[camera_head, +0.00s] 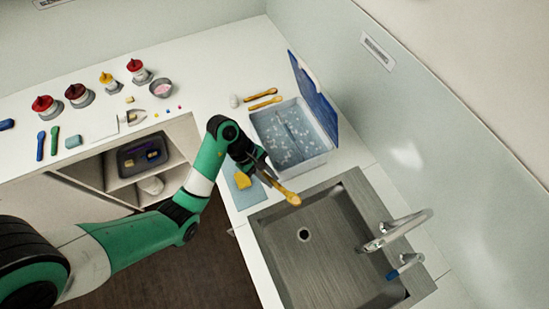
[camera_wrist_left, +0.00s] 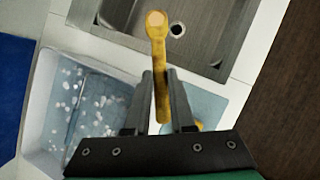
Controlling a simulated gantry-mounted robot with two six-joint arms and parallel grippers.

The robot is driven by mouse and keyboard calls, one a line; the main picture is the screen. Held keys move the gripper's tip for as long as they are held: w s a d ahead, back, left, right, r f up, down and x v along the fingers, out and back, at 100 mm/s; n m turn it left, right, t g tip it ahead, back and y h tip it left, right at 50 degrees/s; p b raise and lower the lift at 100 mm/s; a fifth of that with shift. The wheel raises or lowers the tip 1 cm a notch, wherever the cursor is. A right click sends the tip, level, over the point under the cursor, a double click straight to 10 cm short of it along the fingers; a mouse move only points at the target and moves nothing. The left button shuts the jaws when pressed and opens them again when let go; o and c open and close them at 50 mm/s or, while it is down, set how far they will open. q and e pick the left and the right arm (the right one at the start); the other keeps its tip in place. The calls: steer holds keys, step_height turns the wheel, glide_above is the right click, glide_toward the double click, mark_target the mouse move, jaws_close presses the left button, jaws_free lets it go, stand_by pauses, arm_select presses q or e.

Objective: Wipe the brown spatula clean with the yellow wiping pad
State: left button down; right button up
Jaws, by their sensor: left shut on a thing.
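My left gripper (camera_head: 264,174) is shut on the brown spatula (camera_head: 289,197), which looks orange-brown. A pale pinkish patch shows on that end. The yellow wiping pad (camera_head: 243,181) lies on a light blue mat (camera_head: 248,197), just left of the gripper. In the left wrist view only a bit of the pad (camera_wrist_left: 197,126) shows beside a finger. My right gripper is not in view.
The steel sink (camera_head: 330,240) with its faucet (camera_head: 395,230) is at the right. A clear bin (camera_head: 325,152) of liquid with white bits and a raised blue lid (camera_head: 313,95) stands behind the gripper. Two more brown utensils (camera_head: 265,103) lie beyond it.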

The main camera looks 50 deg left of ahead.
arm_select(q)
steer(key=s+a+r+m+t+y+p, duration=0.1)
steer(key=s+a+y+p, duration=0.1)
steer(key=s+a+p, duration=0.5)
steer(key=s+a+m+y+p, duration=0.1)
steer(key=s+a+y+p, duration=0.1)
steer(key=a+p, duration=0.65)
steer(key=f+b, duration=0.1)
steer(key=b, duration=0.1)
steer(key=a+f+b, duration=0.1)
steer(key=f+b, duration=0.1)
steer(key=b, duration=0.1)
steer(key=a+f+b, duration=0.1)
steer(key=b, duration=0.2)
steer(key=shift+w+a+f, duration=0.1)
steer(key=shift+w+f, duration=0.15)
steer(key=shift+f, duration=0.3)
stand_by(0.6)
steer(key=shift+a+f, duration=0.1)
steer(key=shift+s+a, duration=0.25)
steer(key=shift+a, duration=0.45)
